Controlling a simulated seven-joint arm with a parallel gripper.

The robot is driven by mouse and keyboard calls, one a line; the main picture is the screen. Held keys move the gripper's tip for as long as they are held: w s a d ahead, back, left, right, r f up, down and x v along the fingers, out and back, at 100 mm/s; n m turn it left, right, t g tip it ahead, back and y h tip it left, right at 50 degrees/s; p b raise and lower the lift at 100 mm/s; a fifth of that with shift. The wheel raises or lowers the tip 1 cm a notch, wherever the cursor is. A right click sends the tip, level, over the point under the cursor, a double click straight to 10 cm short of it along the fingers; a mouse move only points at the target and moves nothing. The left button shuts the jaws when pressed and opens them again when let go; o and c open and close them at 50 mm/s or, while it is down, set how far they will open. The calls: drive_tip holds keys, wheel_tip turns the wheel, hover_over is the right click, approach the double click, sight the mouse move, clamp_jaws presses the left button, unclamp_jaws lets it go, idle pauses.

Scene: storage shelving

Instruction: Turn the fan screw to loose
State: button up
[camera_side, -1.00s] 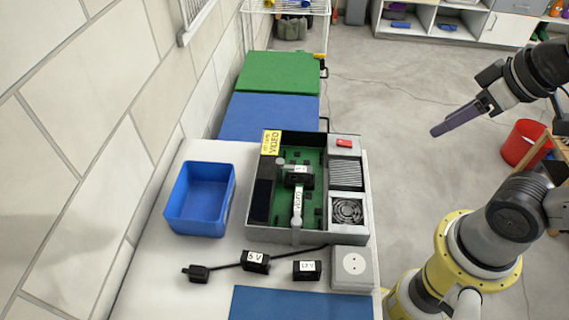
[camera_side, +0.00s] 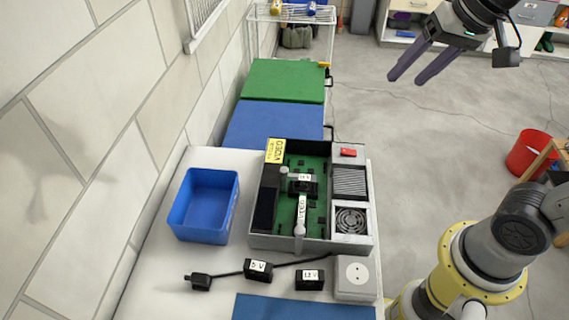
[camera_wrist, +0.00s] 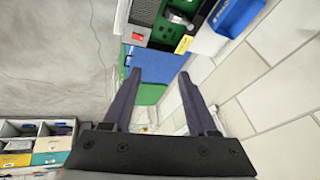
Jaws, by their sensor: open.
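The fan (camera_side: 351,221) sits in the lower right compartment of the grey open device case (camera_side: 262,241) on the white table. The fan screw is too small to make out. My gripper (camera_side: 405,80) is open and empty, high above the floor, up and to the right of the case and well apart from it. In the wrist view my two fingers (camera_wrist: 155,85) are spread with nothing between them. There the case (camera_wrist: 147,40) shows only in part at the top edge.
A blue bin (camera_side: 203,232) stands left of the case. Black 5 V (camera_side: 258,271) and 12 V (camera_side: 310,281) blocks and a socket box (camera_side: 355,278) lie in front of it. Blue (camera_side: 275,123) and green (camera_side: 287,82) panels lie behind. Air above the table is clear.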

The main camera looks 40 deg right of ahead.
drive_tip(key=w+a+f+m+g, duration=0.2)
drive_tip(key=w+a, duration=0.2)
drive_tip(key=w, duration=0.6)
drive_tip(key=g, duration=0.3)
hover_over(284, 169)
wheel_tip(284, 169, down, 16)
drive_tip(key=shift+n, duration=0.4)
wheel_tip(284, 169, down, 13)
drive_tip(key=shift+r, duration=0.2)
clamp_jaws()
